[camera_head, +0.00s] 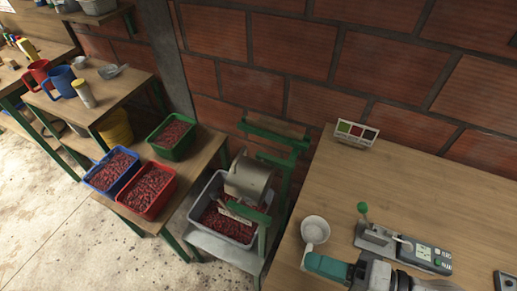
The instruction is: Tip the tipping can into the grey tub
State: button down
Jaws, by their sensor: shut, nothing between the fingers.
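The tipping can (247,179) is a pale grey metal can in a green frame (266,226). It lies on its side above the far part of the grey tub. The grey tub (196,211) stands low beside the right table and holds many dark red cherries. A pale strip crosses over the cherries below the can. My gripper (309,262) shows at the bottom, at the left end of my grey arm with a teal part. It is shut and empty, over the table's left edge, to the right of and apart from the can and tub.
Green, blue and red crates (147,191) of cherries stand left of the tub.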

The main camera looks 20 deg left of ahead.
aim_at(249, 179)
jog(key=i, duration=0.9)
